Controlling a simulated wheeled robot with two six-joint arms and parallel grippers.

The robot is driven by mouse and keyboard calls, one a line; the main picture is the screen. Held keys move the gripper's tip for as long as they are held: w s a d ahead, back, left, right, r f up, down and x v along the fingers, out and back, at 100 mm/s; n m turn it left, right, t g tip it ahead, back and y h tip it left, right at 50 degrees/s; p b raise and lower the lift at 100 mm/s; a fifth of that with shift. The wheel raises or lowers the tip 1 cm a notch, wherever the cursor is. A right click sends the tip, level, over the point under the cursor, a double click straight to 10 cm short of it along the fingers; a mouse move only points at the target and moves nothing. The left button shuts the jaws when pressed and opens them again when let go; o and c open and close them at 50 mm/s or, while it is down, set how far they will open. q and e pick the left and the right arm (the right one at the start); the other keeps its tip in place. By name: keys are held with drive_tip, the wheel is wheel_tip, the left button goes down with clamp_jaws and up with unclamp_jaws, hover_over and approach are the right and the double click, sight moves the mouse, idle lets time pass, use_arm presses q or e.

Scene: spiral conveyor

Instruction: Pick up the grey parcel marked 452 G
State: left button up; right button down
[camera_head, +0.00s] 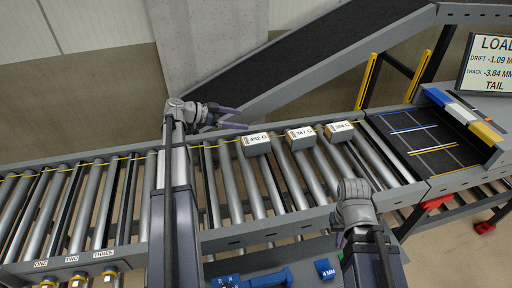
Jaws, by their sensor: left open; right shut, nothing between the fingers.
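The grey parcel marked 452 G (257,148) rests on the conveyor rollers, the leftmost of three parcels in a row, with its white label showing. My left gripper (232,117) is open and empty, above the far side of the rollers, just left of and behind this parcel. Its purple fingers point right and appear apart from the parcel.
The parcel marked 347 G (301,141) and another (340,133) with a small label stand to the right. A dark panel (420,138) with coloured blocks ends the rollers. A sloping belt (300,55) rises behind. Blue pieces (325,269) lie below in front. Left rollers are empty.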

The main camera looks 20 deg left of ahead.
use_arm(q)
drive_tip(key=b, duration=0.7)
approach(252, 140)
drive_tip(key=w+d, duration=0.2)
drive_tip(key=w, duration=0.1)
drive_tip(key=shift+d+f, duration=0.2)
drive_tip(key=shift+d, duration=0.15)
use_arm(e)
wheel_tip(252, 140, down, 8)
drive_tip(key=shift+w+f, duration=0.1)
use_arm(q)
drive_tip(key=shift+w, duration=0.15)
